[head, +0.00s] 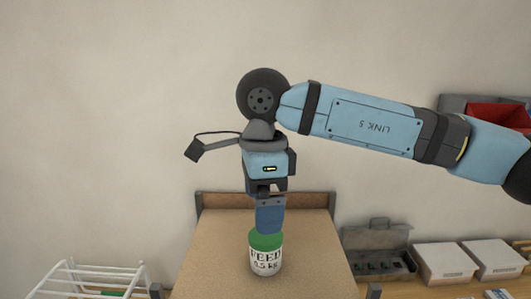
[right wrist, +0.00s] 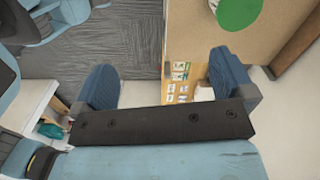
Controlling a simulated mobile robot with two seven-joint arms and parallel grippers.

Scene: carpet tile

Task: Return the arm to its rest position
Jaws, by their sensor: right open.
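My right gripper (head: 270,218) points down in the head view, on the arm that comes in from the right. In the right wrist view its two blue fingers (right wrist: 165,82) are wide apart with nothing between them. A white can with a green lid (head: 265,257), printed "FEED 0.5 kg", stands upright on a brown surface. The gripper overlaps the lid's back edge in the head view. In the right wrist view the green lid (right wrist: 238,12) is beyond the fingers at the top, outside the jaws. My left gripper is not in view.
The brown-topped stand (head: 215,250) has raised corner posts. A white wire rack (head: 95,278) is at left. A grey open case (head: 378,250), white boxes (head: 445,262) and a red bin (head: 497,115) are at right. The wall above left is clear.

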